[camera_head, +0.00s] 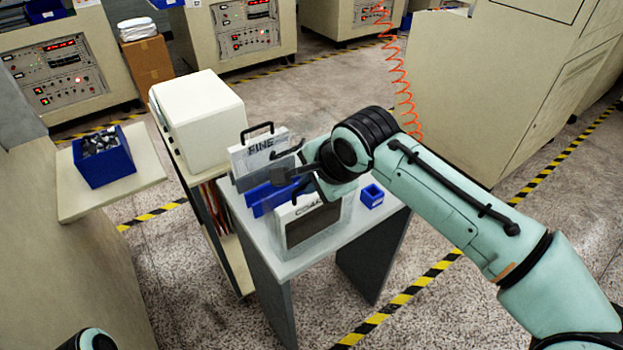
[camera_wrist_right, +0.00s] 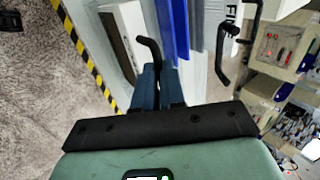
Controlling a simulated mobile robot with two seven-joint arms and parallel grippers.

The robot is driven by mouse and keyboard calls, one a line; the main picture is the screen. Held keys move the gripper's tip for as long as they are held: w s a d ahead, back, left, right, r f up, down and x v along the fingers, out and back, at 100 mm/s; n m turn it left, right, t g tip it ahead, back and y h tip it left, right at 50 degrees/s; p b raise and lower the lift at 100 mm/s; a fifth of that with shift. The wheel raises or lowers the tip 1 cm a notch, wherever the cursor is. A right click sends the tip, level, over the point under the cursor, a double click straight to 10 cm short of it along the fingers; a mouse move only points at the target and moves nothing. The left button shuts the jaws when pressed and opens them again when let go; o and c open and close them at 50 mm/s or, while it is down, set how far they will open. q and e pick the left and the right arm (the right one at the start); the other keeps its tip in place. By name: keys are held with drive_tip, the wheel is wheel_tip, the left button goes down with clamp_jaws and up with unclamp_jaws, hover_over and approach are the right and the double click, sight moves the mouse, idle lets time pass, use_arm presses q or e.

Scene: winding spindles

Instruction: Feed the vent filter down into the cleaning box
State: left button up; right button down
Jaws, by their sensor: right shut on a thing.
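A white-framed filter panel marked "COA…" (camera_head: 311,208) with a dark mesh face stands upright near the front of the grey table; it also shows in the right wrist view (camera_wrist_right: 116,32). Clear box-like walls (camera_head: 320,241) appear around its lower part; how deep it sits is unclear. My right gripper (camera_head: 296,181) is above it, its fingers (camera_wrist_right: 158,88) shut on a black handle (camera_wrist_right: 149,50), apparently this panel's. A white panel marked "FINE" (camera_head: 261,149), with its own black handle, stands behind. My left gripper is out of view.
A blue slab (camera_head: 264,200) stands between the two panels. A small blue bin (camera_head: 372,195) sits on the table (camera_head: 285,268) at right. A white machine (camera_head: 197,118) stands close behind left. A blue bin of parts (camera_head: 104,168) rests on the left shelf.

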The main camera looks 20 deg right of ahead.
drive_tip(key=shift+f, duration=0.25)
drive_tip(key=c, duration=1.1)
unclamp_jaws()
drive_tip(key=shift+c, duration=0.2)
drive_tip(key=shift+r, duration=0.1)
drive_tip(key=shift+r, duration=0.1)
drive_tip(key=p+v, duration=0.2)
drive_tip(key=v, duration=1.1)
drive_tip(key=shift+s, duration=0.2)
